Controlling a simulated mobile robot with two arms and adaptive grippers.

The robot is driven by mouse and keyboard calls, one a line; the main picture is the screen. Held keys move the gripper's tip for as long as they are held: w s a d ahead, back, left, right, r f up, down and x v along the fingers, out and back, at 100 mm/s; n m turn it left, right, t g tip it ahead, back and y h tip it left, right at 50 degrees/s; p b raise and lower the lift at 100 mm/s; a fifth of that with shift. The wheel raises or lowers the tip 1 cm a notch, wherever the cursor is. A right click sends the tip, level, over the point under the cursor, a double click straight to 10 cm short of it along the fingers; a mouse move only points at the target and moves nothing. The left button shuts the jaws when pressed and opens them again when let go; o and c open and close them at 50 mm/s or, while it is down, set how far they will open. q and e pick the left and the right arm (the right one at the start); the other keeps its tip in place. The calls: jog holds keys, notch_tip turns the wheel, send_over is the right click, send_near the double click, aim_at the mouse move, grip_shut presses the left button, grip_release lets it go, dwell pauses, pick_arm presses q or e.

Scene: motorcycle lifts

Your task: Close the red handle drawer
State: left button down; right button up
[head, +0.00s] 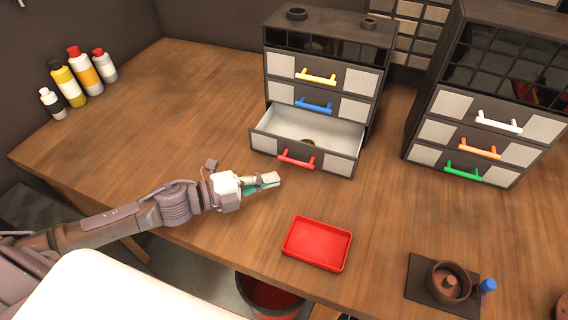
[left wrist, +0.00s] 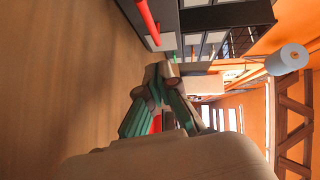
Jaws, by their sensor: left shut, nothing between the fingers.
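The drawer with the red handle (head: 297,159) is the bottom one of the left cabinet (head: 320,85). The drawer (head: 343,135) is pulled out, and a small dark round item (head: 308,142) lies inside it. My left gripper (head: 272,180) is shut and empty, in front of and a little left of the red handle, apart from it. In the left wrist view the red handle (left wrist: 148,22) shows at the top, above the shut fingertips (left wrist: 158,76). My right gripper is not in view.
A red tray (head: 317,244) lies on the wooden table in front of the drawer. A second cabinet (head: 490,95) stands to the right. A dark mat with a brown pot (head: 448,282) is at the front right. Several bottles (head: 84,72) stand at the far left. The table left of the cabinet is clear.

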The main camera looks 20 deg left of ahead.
aim_at(298, 164)
pick_arm(q)
jog(key=w, duration=0.1)
jog(key=w+d+p, duration=0.1)
jog(key=w, duration=0.1)
jog(key=w+d, duration=0.1)
jog(key=shift+w+f+p, duration=0.3)
jog(key=shift+f+p, duration=0.05)
jog(key=shift+w+f, duration=0.25)
jog(key=shift+w, duration=0.25)
jog(key=shift+w, duration=0.1)
